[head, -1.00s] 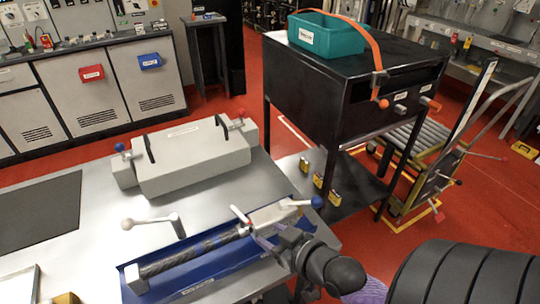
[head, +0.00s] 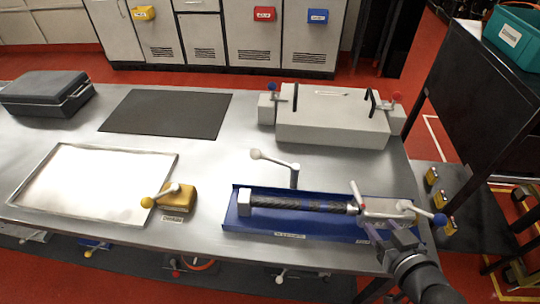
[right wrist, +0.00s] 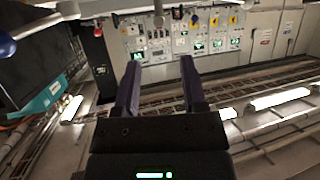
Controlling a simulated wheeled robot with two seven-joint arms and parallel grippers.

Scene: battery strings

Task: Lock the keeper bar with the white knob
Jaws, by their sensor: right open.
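The white knob (head: 256,154) is on the end of a crank lever (head: 280,162) that points left, on a post at the back edge of a blue tray (head: 300,228). A dark braided rod (head: 300,204) lies in the tray, with a pale end block (head: 244,203) at its left. A grey block (head: 385,208) with a blue-knobbed lever (head: 438,219) is at the right end. I cannot tell for sure which part is the keeper bar. My right gripper (head: 366,208) is open at this right end, well right of the white knob. My left gripper is out of view.
A grey box (head: 332,130) with black handles and red and blue knobs stands behind. A yellow block (head: 178,198) with a yellow-knobbed crank is left of the blue tray. A white tray (head: 92,180), dark mat (head: 165,113) and dark case (head: 45,93) lie farther left.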

